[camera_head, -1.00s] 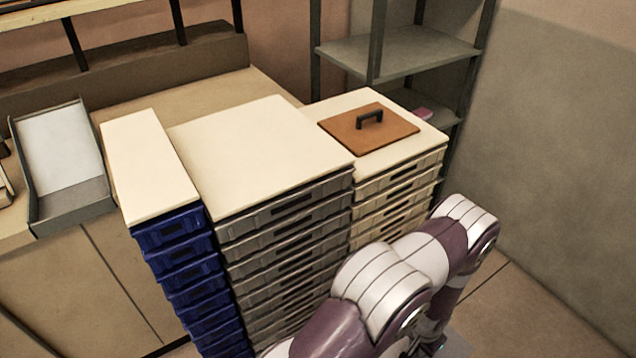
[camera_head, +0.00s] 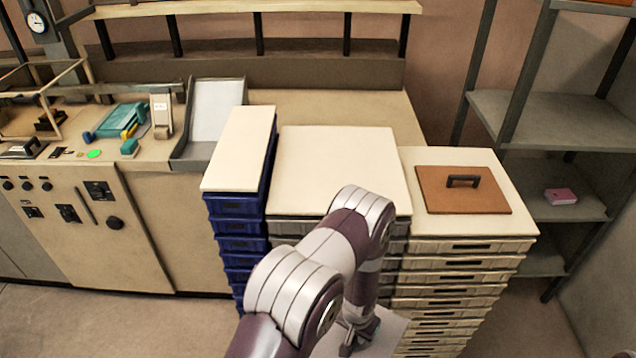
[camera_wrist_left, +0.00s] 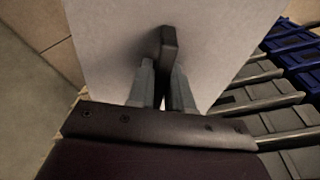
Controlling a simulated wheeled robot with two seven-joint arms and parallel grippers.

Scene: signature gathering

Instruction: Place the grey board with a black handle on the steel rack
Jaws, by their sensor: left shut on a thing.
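The grey board (camera_head: 388,334) shows at the bottom of the head view, partly hidden behind my left arm. In the left wrist view the grey board (camera_wrist_left: 105,45) fills the area past the fingers, and its black handle (camera_wrist_left: 169,42) stands up between them. My left gripper (camera_head: 357,337) is shut on that handle, in front of the stacked trays. The steel rack (camera_head: 560,120) stands at the right, with open grey shelves, apart from the board. My right gripper is not in view.
Stacks of blue (camera_head: 235,243), grey and cream trays (camera_head: 455,275) stand between my arm and the back counter. A brown board with a black handle (camera_head: 440,200) lies on the cream stack. A pink item (camera_head: 560,196) sits on a lower rack shelf; the shelf above looks clear.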

